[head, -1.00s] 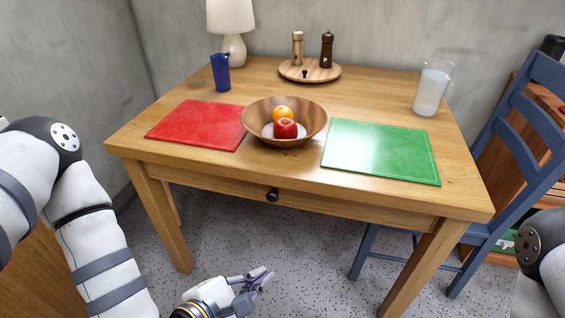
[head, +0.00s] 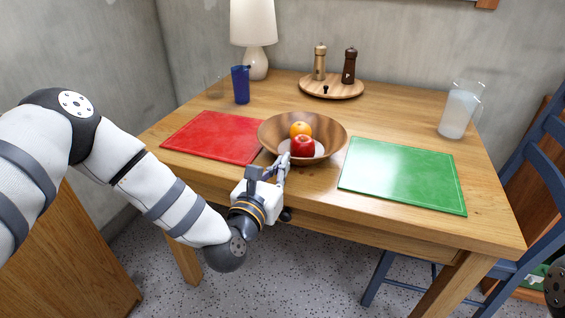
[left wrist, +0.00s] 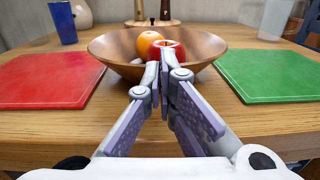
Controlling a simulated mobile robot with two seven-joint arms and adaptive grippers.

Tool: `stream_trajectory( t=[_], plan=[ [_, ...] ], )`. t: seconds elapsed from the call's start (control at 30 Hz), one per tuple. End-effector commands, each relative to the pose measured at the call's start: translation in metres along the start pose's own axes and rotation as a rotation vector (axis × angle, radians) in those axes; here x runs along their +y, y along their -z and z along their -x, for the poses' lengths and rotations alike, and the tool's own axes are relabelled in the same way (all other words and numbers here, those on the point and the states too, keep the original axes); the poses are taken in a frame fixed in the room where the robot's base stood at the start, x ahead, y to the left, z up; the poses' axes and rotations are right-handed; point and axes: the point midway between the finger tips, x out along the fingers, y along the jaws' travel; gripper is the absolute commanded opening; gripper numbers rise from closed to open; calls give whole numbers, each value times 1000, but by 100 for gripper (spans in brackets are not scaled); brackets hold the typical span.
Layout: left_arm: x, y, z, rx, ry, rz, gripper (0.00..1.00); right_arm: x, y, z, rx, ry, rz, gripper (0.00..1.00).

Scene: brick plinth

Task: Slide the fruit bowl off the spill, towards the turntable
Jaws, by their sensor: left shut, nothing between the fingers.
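The wooden fruit bowl (head: 332,130) stands near the table's front edge between the two mats. An orange (head: 300,129) and a red apple (head: 303,146) are in it, with something whitish beneath them. The turntable (head: 343,92) is a round wooden board at the back. No spill can be made out. My left gripper (head: 285,161) is shut and empty at the bowl's near side. In the left wrist view the fingertips (left wrist: 160,68) overlap the near wall of the bowl (left wrist: 110,50); I cannot tell whether they touch. My right gripper is out of view.
A red mat (head: 215,136) lies left of the bowl and a green mat (head: 402,175) right. Two grinders (head: 349,66) stand on the turntable. A blue cup (head: 241,85), a lamp (head: 254,30) and a pitcher (head: 457,112) stand farther out. Table between bowl and turntable is clear.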

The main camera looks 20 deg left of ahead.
Motion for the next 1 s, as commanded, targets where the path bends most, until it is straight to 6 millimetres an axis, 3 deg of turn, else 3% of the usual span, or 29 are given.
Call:
stream_trajectory(
  t=[0.57,0.67,1.0],
  plan=[
    [0,5,-19,5,-2,0,0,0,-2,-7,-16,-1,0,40],
    [1,12,-41,9,-5,2,0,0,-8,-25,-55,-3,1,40],
    [1,18,-143,9,-4,0,0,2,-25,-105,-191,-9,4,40]
  ],
)
